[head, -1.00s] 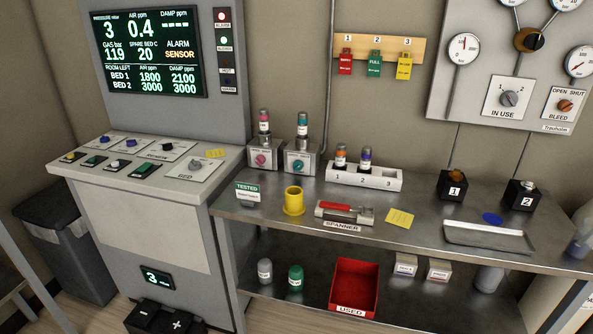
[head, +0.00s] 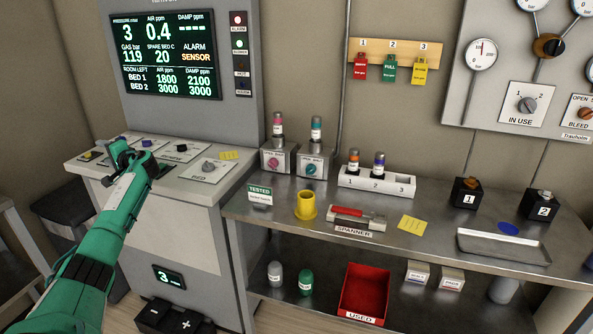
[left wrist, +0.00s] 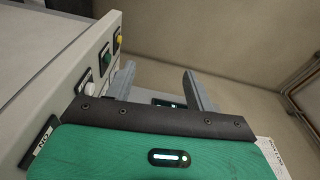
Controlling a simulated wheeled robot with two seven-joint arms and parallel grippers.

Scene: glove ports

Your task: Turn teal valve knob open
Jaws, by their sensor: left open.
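The teal valve knob (head: 310,170) is on the front of a small grey box at the left back of the steel bench, under a teal-banded cylinder (head: 316,130). My left gripper (head: 122,150) is open over the left part of the control console, well to the left of the knob and apart from it. In the left wrist view the two fingers of my left gripper (left wrist: 160,85) stand apart with nothing held between them. The knob is not seen there. My right gripper is in neither view.
A similar box with a pink knob (head: 273,162) stands just left of the teal one. The console (head: 170,215) with buttons and switches lies under my left gripper.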

